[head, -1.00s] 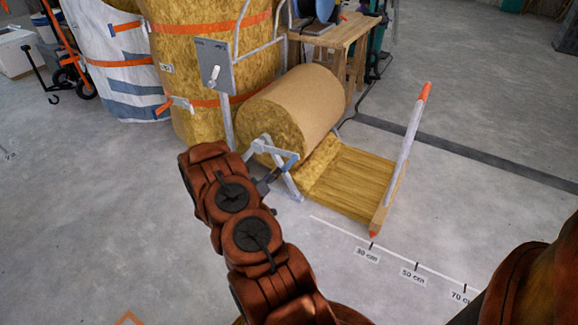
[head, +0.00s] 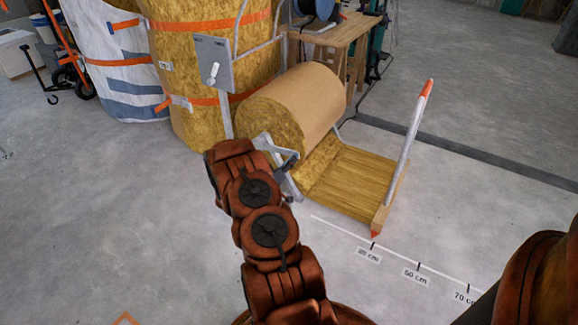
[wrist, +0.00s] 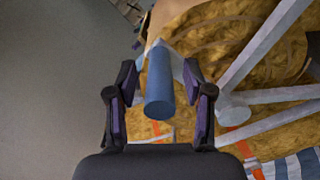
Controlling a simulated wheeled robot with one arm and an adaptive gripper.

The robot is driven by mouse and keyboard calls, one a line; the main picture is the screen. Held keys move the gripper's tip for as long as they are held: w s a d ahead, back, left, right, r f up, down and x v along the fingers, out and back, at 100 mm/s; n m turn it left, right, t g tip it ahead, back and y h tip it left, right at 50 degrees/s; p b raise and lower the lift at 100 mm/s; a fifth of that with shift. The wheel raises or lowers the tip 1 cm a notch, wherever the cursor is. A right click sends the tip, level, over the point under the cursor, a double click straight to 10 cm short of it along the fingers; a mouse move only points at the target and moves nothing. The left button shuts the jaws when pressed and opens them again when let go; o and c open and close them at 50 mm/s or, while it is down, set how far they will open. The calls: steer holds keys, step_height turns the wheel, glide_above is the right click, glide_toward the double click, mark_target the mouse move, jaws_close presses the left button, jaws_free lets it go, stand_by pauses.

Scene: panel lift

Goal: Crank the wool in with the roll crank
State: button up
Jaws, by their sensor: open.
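The wool roll (head: 292,112) lies in a grey metal stand, with a wool strip (head: 345,180) paid out flat on a board to its right. The roll crank shows in the wrist view as a blue handle (wrist: 159,88) on a pale metal arm (wrist: 178,63). My gripper (wrist: 160,92) is open, with one finger on each side of the blue handle. Whether either finger touches the handle I cannot tell. In the head view my arm hides most of the crank and my gripper (head: 283,167). The roll's yellow end face (wrist: 240,40) fills the wrist view's upper right.
A grey plate with a lever (head: 214,64) stands on a post left of the roll. A white pole with orange tip (head: 414,125) rises at the board's right edge. A floor scale (head: 390,255) runs in front.

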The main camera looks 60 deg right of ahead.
steer(key=shift+d, duration=0.4)
jaws_close()
stand_by(0.5)
